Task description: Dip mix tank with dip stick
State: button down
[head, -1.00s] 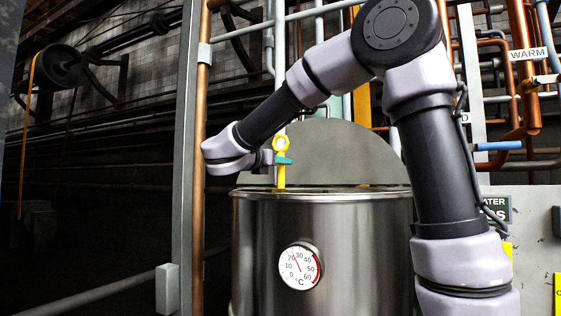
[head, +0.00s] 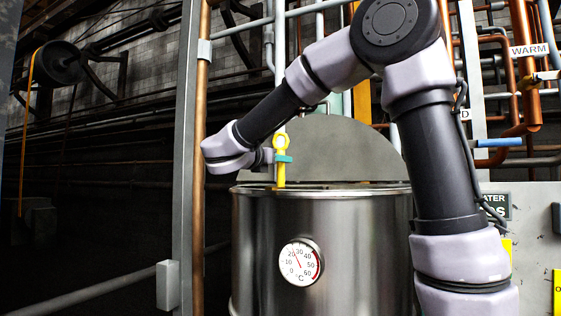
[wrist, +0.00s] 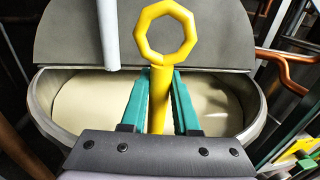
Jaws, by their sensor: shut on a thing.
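The dip stick (head: 281,172) is yellow with a ring at its top. It stands upright, and its lower part goes behind the front rim of the mix tank (head: 325,240). My gripper (head: 283,159) has green fingers and is shut on the stick just below the ring. In the wrist view the dip stick (wrist: 160,85) is between the fingers of my gripper (wrist: 162,80), over the tank's open half. Pale cream liquid (wrist: 95,105) shows inside the tank (wrist: 254,115). The stick's lower end is hidden.
A grey half lid (head: 330,150) stands raised at the back of the tank. A dial thermometer (head: 301,262) is on the tank's front. A grey pipe (wrist: 108,35) hangs near the opening in the wrist view. A copper pipe and grey post (head: 183,150) stand left of the tank.

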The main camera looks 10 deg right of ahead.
notch_tip(320, 180, up, 25)
dwell(1.3)
dwell(0.6)
